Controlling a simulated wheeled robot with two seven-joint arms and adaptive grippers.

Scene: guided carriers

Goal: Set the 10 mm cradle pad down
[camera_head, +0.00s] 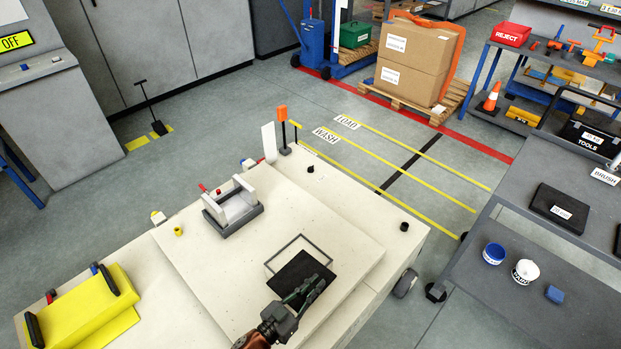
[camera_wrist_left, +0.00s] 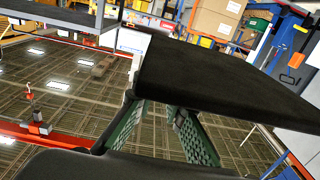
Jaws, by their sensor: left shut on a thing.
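A flat black pad (camera_head: 298,270), taken as the cradle pad, is held in my left gripper (camera_head: 308,290) over the pale carrier top (camera_head: 215,270). It overlaps the near part of a thin dark rectangular outline (camera_head: 301,240). I cannot tell whether it touches the surface. In the left wrist view the pad (camera_wrist_left: 225,75) fills much of the upper right, with the green-lined fingers of my left gripper (camera_wrist_left: 165,130) below it. No size marking is visible on it. A grey cradle (camera_head: 232,207) with white upright sides stands farther back on the carrier. My right gripper is not in view.
A yellow block (camera_head: 95,305) with black handles is at the carrier's lower left. An orange-topped post (camera_head: 282,125) stands at its far edge. On the right, a grey cart (camera_head: 540,265) carries a labelled black slab (camera_head: 560,207), two small tubs and a blue block. Bare carrier surface surrounds the pad.

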